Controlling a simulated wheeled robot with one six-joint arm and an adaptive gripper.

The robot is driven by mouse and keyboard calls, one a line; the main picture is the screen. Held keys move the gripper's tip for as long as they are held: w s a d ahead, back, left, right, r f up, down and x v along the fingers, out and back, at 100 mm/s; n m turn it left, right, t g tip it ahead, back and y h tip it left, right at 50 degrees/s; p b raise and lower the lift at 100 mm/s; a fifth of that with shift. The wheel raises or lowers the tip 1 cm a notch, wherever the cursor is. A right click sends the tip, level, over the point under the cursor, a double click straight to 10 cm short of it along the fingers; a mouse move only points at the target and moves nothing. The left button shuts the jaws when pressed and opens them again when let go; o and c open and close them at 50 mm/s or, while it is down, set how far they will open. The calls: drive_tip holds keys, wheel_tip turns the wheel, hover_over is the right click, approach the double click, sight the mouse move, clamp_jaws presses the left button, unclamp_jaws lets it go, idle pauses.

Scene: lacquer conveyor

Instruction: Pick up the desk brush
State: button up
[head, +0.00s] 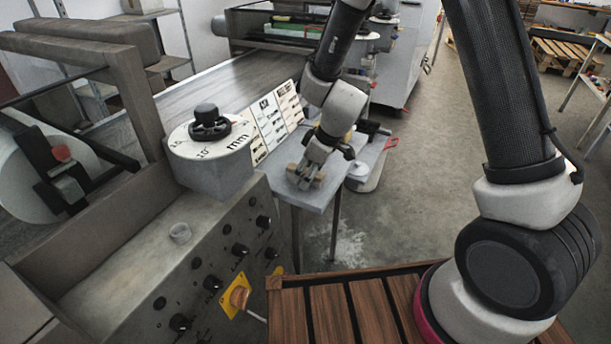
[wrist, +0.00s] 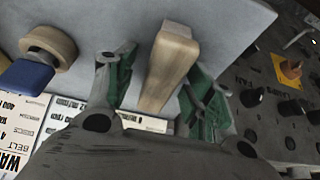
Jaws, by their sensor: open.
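A long pale wooden piece, which looks like the desk brush (wrist: 172,52), lies on the grey shelf in the wrist view. My gripper (wrist: 161,82) is open, with one green-lined finger on each side of the wood. The fingers look apart from it, though contact at the near end is hard to judge. In the head view my gripper (head: 307,172) is low over the small grey shelf, and the brush is mostly hidden by it.
A wooden ring-shaped piece with a blue part (wrist: 30,72) lies left of my gripper in the wrist view. Printed cards (head: 268,122) stand along the shelf's (head: 322,193) left side. A dial housing (head: 212,165) and knobbed control panel stand left of it. Floor to the right is open.

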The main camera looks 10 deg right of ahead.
drive_tip(key=shift+f, duration=0.2)
drive_tip(key=shift+s, duration=0.1)
clamp_jaws()
idle(0.4)
